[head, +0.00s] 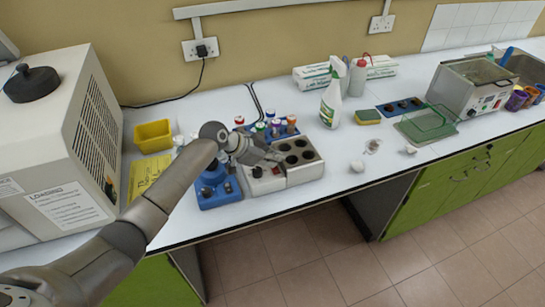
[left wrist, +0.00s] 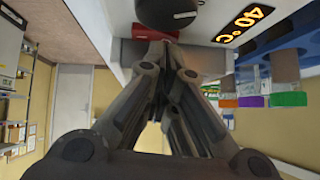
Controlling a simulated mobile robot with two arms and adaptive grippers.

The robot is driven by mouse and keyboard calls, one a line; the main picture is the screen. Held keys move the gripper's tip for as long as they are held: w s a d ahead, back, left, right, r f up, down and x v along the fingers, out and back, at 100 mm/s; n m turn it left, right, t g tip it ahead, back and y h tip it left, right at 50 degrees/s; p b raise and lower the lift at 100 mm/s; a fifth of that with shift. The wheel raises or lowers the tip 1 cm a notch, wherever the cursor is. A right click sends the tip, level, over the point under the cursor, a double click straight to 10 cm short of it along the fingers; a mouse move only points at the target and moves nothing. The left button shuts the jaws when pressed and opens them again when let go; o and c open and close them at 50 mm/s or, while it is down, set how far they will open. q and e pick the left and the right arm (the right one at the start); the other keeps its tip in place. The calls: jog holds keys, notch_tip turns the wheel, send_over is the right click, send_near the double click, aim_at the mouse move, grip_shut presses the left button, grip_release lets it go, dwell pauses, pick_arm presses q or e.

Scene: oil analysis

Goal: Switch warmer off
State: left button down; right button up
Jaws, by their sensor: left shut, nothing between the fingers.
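The warmer (head: 305,173) is a light grey block with dark round wells, on the white bench in the head view. Its control end faces left, with a black knob and a red switch. In the left wrist view its display (left wrist: 243,24) glows orange and reads 40 °C. The black knob (left wrist: 168,12) and part of the red switch (left wrist: 150,35) show beside it. My left gripper (head: 278,158) is shut and empty over the control end. In the left wrist view its fingertips (left wrist: 168,50) are close to the red switch and partly cover it; I cannot tell whether they touch.
A yellow bin (head: 153,136) and a large white machine (head: 60,150) are further left. A spray bottle (head: 331,103) stands behind right. The bench's front edge is close.

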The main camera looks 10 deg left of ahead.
pick_arm(q)
jog(key=shift+w+a+f+b, duration=0.1)
jog(key=shift+f+b, duration=0.3)
jog(key=shift+b, duration=0.25)
jog(key=shift+r, duration=0.15)
jog(key=shift+s+d+p, duration=0.3)
jog(key=shift+s+p, duration=0.2)
jog(key=shift+p, duration=0.2)
jog(key=shift+s+d, duration=0.15)
jog(key=shift+s, duration=0.1)
